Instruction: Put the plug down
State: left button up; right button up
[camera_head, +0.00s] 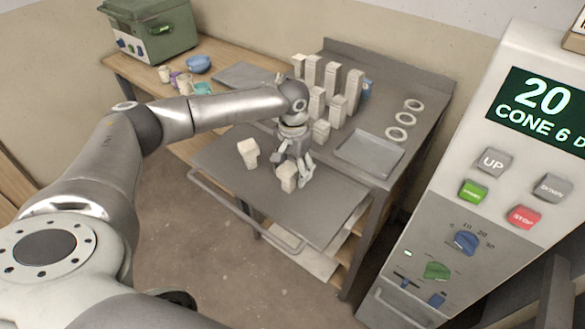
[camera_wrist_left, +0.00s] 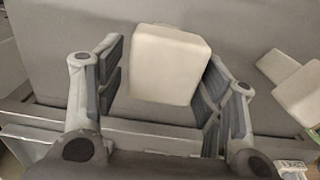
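An off-white tapered block, which I take to be the plug (camera_head: 286,177), is at the grey sheet-metal shelf (camera_head: 330,203) at the front of the metal table. My left gripper (camera_head: 297,172) points down at it from above. In the left wrist view the plug (camera_wrist_left: 170,62) is between the two fingers of my left gripper (camera_wrist_left: 163,80). The fingers are spread, with a gap on the plug's left side; its right side is close to the right finger. I cannot tell whether that finger touches it. My right gripper is not in view.
A second off-white block (camera_head: 248,152) stands left of the plug. Several tall pale posts (camera_head: 332,80), an empty tray (camera_head: 370,153) and white rings (camera_head: 396,133) are behind. A kiln control panel (camera_head: 490,180) rises at right. The shelf's right part is clear.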

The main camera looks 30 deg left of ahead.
pick_arm(q)
jog(key=shift+r, duration=0.55)
notch_tip(320, 180, up, 11)
jog(key=b, duration=0.1)
jog(key=shift+b, duration=0.3)
jog(key=shift+s+f, duration=0.1)
